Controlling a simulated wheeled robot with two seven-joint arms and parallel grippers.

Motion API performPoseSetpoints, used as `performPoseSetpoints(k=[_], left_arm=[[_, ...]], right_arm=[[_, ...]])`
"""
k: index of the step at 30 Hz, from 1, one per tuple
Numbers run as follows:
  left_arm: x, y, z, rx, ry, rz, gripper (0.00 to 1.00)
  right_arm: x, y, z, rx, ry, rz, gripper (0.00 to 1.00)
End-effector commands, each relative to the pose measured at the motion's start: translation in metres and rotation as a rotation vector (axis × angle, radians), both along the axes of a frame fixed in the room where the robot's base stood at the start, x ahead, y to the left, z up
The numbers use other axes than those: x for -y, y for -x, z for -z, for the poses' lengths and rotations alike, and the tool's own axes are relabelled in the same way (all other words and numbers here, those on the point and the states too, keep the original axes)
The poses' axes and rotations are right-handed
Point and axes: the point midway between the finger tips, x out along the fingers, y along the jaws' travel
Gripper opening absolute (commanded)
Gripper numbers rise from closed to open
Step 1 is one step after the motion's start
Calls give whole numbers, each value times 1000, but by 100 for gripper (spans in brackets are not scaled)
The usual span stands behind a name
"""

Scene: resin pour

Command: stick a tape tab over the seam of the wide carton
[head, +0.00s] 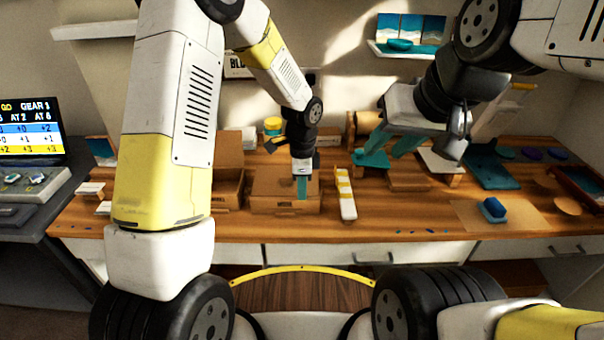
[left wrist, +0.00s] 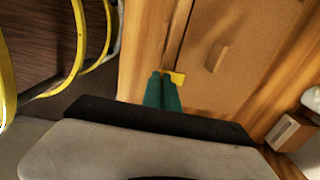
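The wide carton (head: 268,188) is a closed brown box near the front of the workbench; it also fills the upper middle of the left wrist view (left wrist: 240,40). My left gripper (head: 302,192) points down at the carton's front right part. In the left wrist view its teal fingers (left wrist: 163,82) are together on a small yellow tape tab (left wrist: 177,77), which sticks out at the tips. I cannot tell whether the tab touches the carton.
Another carton (head: 227,188) stands close on the left. A yellow-lidded jar (head: 272,127) is behind. A blue block (head: 493,209) on a paper sheet and a teal mat (head: 495,172) lie to the right.

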Motion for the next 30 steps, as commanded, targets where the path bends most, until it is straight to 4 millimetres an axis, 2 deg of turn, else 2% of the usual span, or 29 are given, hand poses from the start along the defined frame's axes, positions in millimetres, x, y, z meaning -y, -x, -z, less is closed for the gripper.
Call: performPoseSetpoints(k=[6, 11, 20, 30], left_arm=[[0, 0, 1, -1, 0, 0, 0], [0, 0, 1, -1, 0, 0, 28], [0, 0, 0, 0, 0, 0, 28], [0, -1, -31, 2, 1, -1, 28]], right_arm=[[0, 0, 0, 0, 0, 0, 36], [0, 0, 0, 0, 0, 0, 36], [0, 0, 0, 0, 0, 0, 36], [0, 0, 0, 0, 0, 0, 36]])
